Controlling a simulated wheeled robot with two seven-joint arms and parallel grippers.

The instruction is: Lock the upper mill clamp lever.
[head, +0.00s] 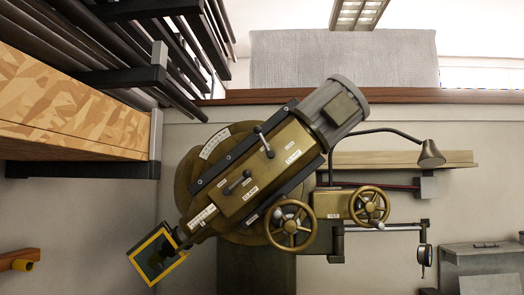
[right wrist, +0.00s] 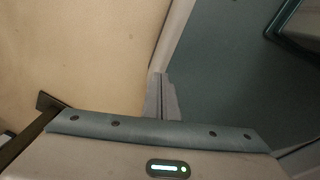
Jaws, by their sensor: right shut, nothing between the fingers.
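The mill head, a brass-coloured housing (head: 229,203), sits tilted in the middle of the head view, with a grey motor at its upper right end. A second, lower clamp lever (head: 236,183) slants down to the left. Small white labels reading CLAMP lie near each. Neither gripper shows in the head view. My right gripper (right wrist: 160,77) shows in the right wrist view, its fingers together and empty. No lever shows in that view.
Two handwheels (head: 290,226) (head: 370,205) and a lamp (head: 431,153) stand right of the housing. A rack of dark bars (head: 150,75) and a wooden board (head: 70,105) fill the upper left. A grey box (head: 480,265) is lower right.

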